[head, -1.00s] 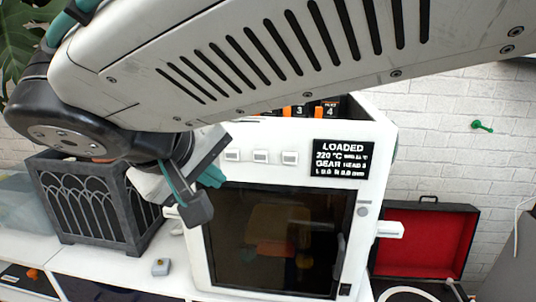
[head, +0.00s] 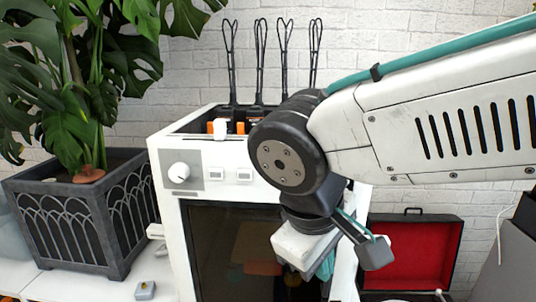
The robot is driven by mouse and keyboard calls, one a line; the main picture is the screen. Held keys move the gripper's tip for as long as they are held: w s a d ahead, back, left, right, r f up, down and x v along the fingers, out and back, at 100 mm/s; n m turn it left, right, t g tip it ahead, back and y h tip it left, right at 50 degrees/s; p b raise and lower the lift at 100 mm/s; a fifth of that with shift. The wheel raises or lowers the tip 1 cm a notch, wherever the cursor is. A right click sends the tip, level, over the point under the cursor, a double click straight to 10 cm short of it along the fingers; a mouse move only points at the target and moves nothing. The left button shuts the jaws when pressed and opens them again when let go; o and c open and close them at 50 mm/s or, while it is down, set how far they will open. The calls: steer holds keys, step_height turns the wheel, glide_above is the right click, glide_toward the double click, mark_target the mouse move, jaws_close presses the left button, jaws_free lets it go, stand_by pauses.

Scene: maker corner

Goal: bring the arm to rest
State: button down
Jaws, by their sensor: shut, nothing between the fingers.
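My arm reaches in from the right edge of the head view, with its wrist in front of a white box-shaped machine (head: 170,220). My gripper (head: 350,258) hangs below the wrist, pointing down and to the right, in front of the right part of the machine's dark door (head: 215,255). Its fingers are together and I see nothing held in them. The arm hides the machine's label and much of its upper right front.
A dark planter (head: 75,220) with a large leafy plant (head: 90,70) stands at the left. An open red-lined case (head: 415,250) lies at the right. A small grey block (head: 145,290) sits on the white surface. Several black wire loops (head: 261,60) rise above the machine.

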steer(key=s+d+f+m+y, duration=0.1)
steer(key=s+d+m, duration=0.1)
steer(key=d, duration=0.4)
steer(key=s+d+f+m+y, duration=0.1)
steer(key=s+d+m, duration=0.1)
steer(key=d+m, duration=0.2)
steer(key=s+d+m+g, duration=0.1)
steer(key=s+d+m, duration=0.1)
steer(key=d, duration=0.6)
steer(key=shift+s+d+f+m+y, duration=0.35)
steer(key=shift+d+f+m+y, duration=0.05)
steer(key=shift+m, duration=0.1)
stand_by(1.1)
